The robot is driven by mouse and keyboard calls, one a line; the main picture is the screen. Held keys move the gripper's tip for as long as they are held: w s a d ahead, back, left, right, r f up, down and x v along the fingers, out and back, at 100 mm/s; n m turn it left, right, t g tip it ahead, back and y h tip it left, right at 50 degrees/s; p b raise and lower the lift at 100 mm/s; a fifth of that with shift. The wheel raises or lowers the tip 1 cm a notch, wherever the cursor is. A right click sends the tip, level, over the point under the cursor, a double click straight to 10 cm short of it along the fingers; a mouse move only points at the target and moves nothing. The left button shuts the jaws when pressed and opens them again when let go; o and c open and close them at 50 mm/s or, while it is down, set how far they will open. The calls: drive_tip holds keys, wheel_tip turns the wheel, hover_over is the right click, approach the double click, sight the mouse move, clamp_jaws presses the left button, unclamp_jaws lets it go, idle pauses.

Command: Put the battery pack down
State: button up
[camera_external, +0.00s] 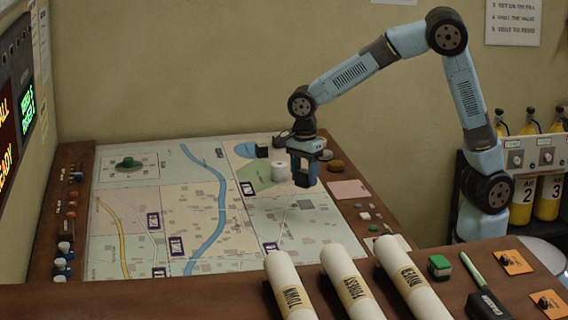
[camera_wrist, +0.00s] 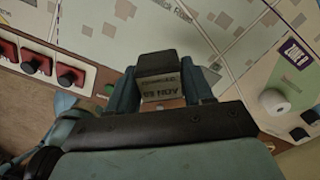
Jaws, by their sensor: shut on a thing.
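My gripper (camera_external: 304,172) hangs pointing down over the far right part of the map table (camera_external: 330,258), and is shut. In the wrist view, my gripper's blue fingers (camera_wrist: 165,88) hold a dark block with a pale printed label, the battery pack (camera_wrist: 158,68). In the external view the pack is mostly hidden by the fingers. The pack appears to be above the map surface, though the exact gap to it is hard to tell.
A white cylinder (camera_external: 278,173) stands on the map near my gripper. A pink square (camera_external: 349,190) lies to the right. Three rolled papers (camera_external: 352,285) lie along the front ledge. A green-topped block (camera_external: 439,267) is right of them. Bare map lies in front of my gripper.

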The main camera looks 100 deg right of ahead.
drive_tip(key=s+a+n, duration=0.2)
drive_tip(key=a+n, duration=0.1)
drive_tip(key=a, duration=0.7)
drive_tip(key=s+a+n, duration=0.2)
drive_tip(key=a, duration=0.9)
drive_tip(key=s+a+n, duration=0.5)
drive_tip(key=s+a, duration=0.6)
drive_tip(key=a, duration=0.4)
drive_tip(key=w+a+f, duration=0.1)
drive_tip(key=w+f, duration=0.2)
drive_tip(key=w, duration=0.1)
drive_tip(key=w+a+f, duration=0.2)
drive_tip(key=w+f, duration=0.1)
drive_tip(key=w, duration=0.1)
drive_tip(key=w+a+f, duration=0.2)
drive_tip(key=w+f, duration=0.1)
drive_tip(key=w, duration=0.1)
drive_tip(key=shift+w+a+f, duration=0.2)
drive_tip(key=shift+f, duration=0.1)
drive_tip(key=shift+w+a+f, duration=0.1)
drive_tip(key=shift+w+f, duration=0.05)
drive_tip(key=shift+f, duration=0.75)
drive_tip(key=shift+w+f, duration=0.1)
drive_tip(key=shift+f, duration=0.8)
drive_tip(key=o, duration=1.1)
drive_tip(key=shift+f, duration=0.1)
drive_tip(key=shift+o, duration=0.2)
